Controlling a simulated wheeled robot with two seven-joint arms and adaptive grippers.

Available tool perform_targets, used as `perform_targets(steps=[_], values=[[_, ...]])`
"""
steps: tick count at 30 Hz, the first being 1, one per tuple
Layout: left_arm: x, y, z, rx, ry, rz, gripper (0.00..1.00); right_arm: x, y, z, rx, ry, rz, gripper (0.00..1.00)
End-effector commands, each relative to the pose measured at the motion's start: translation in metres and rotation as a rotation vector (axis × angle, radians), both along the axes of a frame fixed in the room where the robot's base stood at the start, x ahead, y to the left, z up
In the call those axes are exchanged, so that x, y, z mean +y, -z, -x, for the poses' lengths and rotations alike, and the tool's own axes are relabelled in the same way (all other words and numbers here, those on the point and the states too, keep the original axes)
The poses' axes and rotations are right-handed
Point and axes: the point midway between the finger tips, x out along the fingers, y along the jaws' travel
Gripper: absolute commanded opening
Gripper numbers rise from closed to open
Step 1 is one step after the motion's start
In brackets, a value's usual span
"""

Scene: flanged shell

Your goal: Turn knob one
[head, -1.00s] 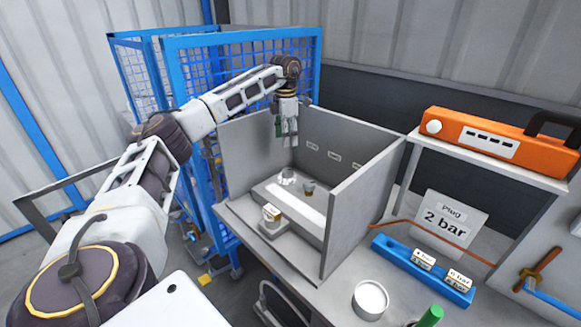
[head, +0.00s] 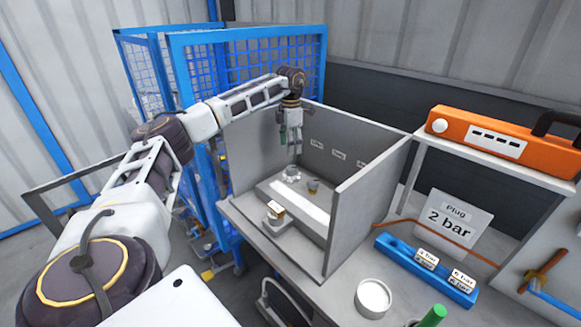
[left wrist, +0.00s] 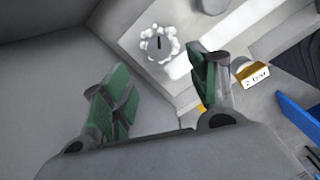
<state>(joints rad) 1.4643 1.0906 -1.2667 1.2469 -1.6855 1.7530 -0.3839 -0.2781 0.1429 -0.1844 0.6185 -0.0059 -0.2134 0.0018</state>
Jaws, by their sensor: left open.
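A pale scalloped knob (head: 291,174) sits on the raised ledge inside the grey open-topped booth. It also shows in the left wrist view (left wrist: 157,45) with a dark slot on its top. A smaller brownish knob (head: 313,186) stands to its right. I cannot read which is knob one. My left gripper (head: 293,150) points down inside the booth, just above the scalloped knob and apart from it. In the left wrist view its green-padded fingers (left wrist: 155,85) are spread and empty, with the scalloped knob beyond them. My right gripper is not in view.
The booth's walls (head: 372,205) rise around the ledge. A small block with a tan label (head: 275,212) stands at the ledge's front. Outside are a white round cup (head: 373,298), a blue block with labels (head: 395,250) and a "Plug 2 bar" sign (head: 448,222).

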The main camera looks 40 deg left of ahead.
Motion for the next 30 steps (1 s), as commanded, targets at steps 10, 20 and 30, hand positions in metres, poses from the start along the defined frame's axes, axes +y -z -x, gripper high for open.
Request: perform_targets(steps=[10,20,30], values=[[0.001,0.047,0.001,0.001,-0.002,0.0,0.59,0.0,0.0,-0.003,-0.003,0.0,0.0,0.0],[0.001,0.085,0.001,0.002,-0.001,-0.001,0.59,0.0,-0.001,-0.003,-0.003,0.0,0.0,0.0],[0.0,0.097,0.001,0.0,-0.001,0.0,0.59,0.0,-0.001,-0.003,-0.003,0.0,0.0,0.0]])
